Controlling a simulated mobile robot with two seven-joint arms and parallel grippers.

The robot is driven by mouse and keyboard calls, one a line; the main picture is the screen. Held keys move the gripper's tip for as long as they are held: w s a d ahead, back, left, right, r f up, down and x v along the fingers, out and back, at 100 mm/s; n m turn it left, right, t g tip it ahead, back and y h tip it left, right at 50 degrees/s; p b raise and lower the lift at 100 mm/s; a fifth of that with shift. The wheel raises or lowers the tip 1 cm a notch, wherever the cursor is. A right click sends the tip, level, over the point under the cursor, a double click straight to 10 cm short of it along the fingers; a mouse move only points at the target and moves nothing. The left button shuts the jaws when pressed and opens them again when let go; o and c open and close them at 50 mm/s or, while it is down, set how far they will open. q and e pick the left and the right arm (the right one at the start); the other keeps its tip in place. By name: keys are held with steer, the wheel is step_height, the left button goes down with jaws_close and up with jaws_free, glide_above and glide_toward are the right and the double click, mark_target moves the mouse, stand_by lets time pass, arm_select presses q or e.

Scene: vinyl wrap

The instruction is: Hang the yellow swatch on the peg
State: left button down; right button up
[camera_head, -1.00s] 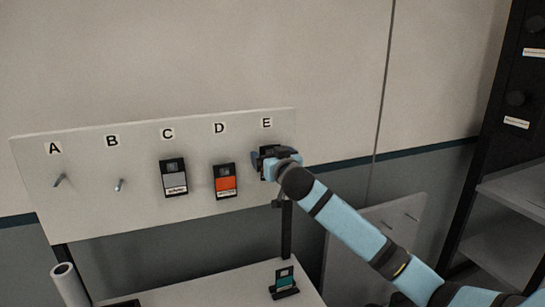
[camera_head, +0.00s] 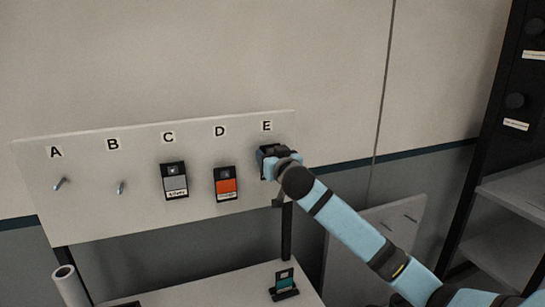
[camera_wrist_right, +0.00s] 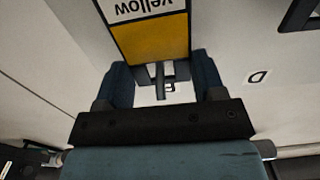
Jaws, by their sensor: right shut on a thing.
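The yellow swatch (camera_wrist_right: 152,40) shows upside down in the right wrist view, with a white label reading "yellow" and a black end between the fingers. My right gripper (camera_wrist_right: 162,82) is shut on that black end. A grey peg (camera_wrist_right: 160,78) shows between the fingers at the swatch's black end; I cannot tell whether it passes through the swatch's hole. In the head view my right gripper (camera_head: 268,155) is at the board just below label E (camera_head: 267,126), and it hides the peg there and most of the swatch. My left gripper is not in view.
The pegboard (camera_head: 90,205) has bare pegs under A (camera_head: 60,184) and B (camera_head: 121,188). A grey swatch (camera_head: 174,181) hangs under C and an orange one (camera_head: 225,184) under D, close left of my gripper. A teal swatch (camera_head: 284,283) stands on the table below.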

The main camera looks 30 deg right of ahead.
steer(key=v, duration=0.6)
steer(key=shift+p, duration=0.35)
stand_by(0.6)
